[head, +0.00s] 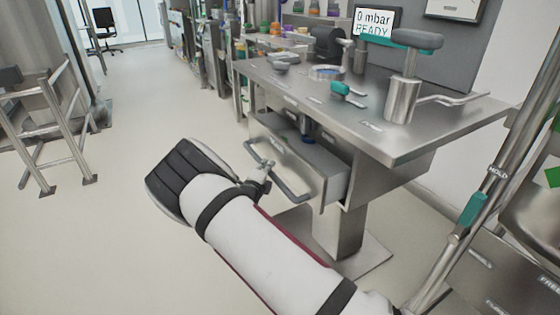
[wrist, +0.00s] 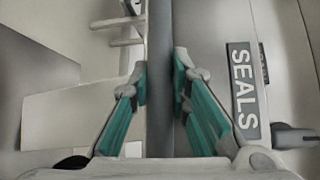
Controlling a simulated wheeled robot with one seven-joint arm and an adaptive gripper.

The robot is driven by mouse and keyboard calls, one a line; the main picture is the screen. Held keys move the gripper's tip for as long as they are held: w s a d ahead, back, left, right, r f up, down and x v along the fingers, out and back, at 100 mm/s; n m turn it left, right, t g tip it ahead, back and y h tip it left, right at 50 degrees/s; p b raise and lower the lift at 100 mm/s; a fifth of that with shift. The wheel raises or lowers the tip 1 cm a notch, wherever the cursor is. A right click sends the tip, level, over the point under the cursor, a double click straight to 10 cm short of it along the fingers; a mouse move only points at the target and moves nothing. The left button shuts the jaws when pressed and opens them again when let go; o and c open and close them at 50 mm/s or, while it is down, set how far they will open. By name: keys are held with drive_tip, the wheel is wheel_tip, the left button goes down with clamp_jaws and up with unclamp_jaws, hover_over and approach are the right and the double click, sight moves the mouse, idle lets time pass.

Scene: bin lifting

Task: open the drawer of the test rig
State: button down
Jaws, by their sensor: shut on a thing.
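The test rig is a steel bench (head: 450,128) on a pedestal. Its drawer (head: 335,188) stands out from under the top, partly open, and I can see into it. A grey bar handle (head: 290,190) runs along its front. In the wrist view the handle (wrist: 160,40) passes upright between the green-padded fingers of my gripper (wrist: 160,84), which is shut on it. A dark label reading SEALS (wrist: 243,90) is on the drawer front to the right. In the head view my gripper (head: 262,178) is at the handle, partly hidden by my arm.
A metal frame (head: 55,125) stands at left. A steel rail (head: 475,200) is at right. The floor left of the drawer is clear.

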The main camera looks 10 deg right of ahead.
drive_tip(key=s+a, duration=0.2)
drive_tip(key=a, duration=0.5)
drive_tip(key=s+a+p, duration=0.1)
drive_tip(key=s+a, duration=0.1)
drive_tip(key=a, duration=0.5)
drive_tip(key=shift+s+a, duration=0.3)
drive_tip(key=shift+s, duration=0.1)
drive_tip(key=shift+f, duration=0.1)
drive_tip(key=c, duration=1.5)
unclamp_jaws()
drive_tip(key=v, duration=1.2)
drive_tip(key=shift+a, duration=0.1)
